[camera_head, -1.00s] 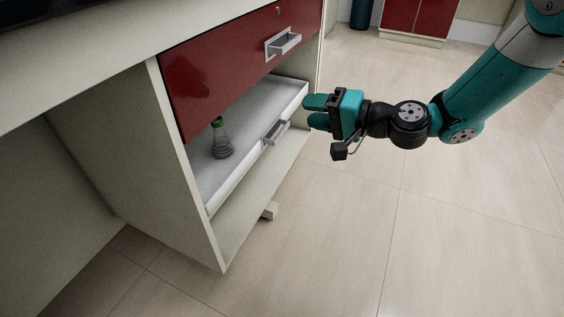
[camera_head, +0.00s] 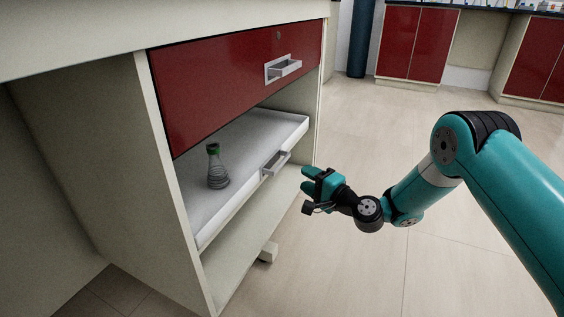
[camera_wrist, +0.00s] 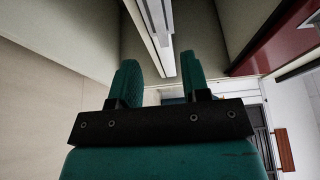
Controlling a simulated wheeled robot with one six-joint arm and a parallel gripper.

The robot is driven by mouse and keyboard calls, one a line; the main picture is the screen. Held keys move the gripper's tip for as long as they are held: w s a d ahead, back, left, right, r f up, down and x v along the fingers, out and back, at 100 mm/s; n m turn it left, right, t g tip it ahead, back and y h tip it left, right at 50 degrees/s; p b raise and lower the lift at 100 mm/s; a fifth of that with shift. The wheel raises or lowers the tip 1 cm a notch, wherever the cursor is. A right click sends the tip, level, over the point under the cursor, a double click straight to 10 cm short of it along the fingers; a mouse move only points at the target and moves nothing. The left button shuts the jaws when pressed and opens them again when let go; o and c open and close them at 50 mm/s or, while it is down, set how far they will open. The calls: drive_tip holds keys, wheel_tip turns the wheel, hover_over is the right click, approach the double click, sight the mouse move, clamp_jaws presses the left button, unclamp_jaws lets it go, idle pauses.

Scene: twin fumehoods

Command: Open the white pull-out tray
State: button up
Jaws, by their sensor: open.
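The white pull-out tray (camera_head: 235,205) sits inside the cabinet below the red drawer, its front edge about level with the cabinet opening. Its grey handle (camera_head: 276,163) sticks out from the front edge. A flask with a green cap (camera_head: 217,168) stands upright on the tray. My gripper (camera_head: 305,180) is open and empty, just right of the handle and a little below it, apart from it. In the wrist view the two teal fingers (camera_wrist: 160,75) are spread, and a pale rail-like edge (camera_wrist: 155,25), seemingly the tray front or handle, runs beyond them.
The red drawer (camera_head: 240,80) with its own handle (camera_head: 283,68) is shut above the tray. A lower cabinet shelf (camera_head: 240,235) lies beneath. The floor (camera_head: 340,260) in front is clear. More red cabinets (camera_head: 415,45) stand at the back.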

sight(283, 164)
drive_tip(key=b+x, duration=0.3)
drive_tip(key=x, duration=0.7)
drive_tip(key=shift+w+a, duration=0.25)
drive_tip(key=shift+a, duration=0.05)
clamp_jaws()
